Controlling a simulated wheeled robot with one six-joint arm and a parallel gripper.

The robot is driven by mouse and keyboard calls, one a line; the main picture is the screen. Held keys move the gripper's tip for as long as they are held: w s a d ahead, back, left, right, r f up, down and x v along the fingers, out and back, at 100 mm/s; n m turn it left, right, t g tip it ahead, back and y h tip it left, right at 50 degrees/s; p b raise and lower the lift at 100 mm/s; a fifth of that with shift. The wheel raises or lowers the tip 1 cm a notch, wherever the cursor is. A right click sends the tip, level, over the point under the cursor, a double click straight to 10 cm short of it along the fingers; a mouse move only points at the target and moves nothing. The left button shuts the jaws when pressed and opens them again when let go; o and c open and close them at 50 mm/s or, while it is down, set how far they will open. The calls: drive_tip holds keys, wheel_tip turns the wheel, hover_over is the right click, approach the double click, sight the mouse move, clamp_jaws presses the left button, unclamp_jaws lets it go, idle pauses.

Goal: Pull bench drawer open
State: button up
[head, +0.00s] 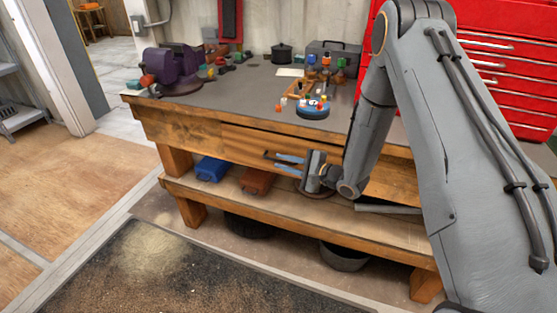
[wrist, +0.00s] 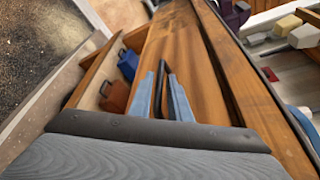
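A dark bar handle (head: 268,155) sits on the drawer front. My gripper (head: 279,161) is at the handle, its two blue fingers pointing to the drawer front. In the wrist view the fingers (wrist: 161,76) stand apart, with the dark handle (wrist: 160,90) between them, in front of the drawer's wood face (wrist: 195,65). A gap shows between them; firm contact with the handle is not visible. My arm hides the right part of the bench front.
A lower shelf (head: 330,215) holds a blue box (head: 211,169) and a brown-red box (head: 256,181). A purple vise (head: 178,70) and small tools stand on the benchtop. A red tool chest (head: 500,70) is behind at right. The floor in front at left is clear.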

drive_tip(key=shift+x, duration=1.2)
clamp_jaws()
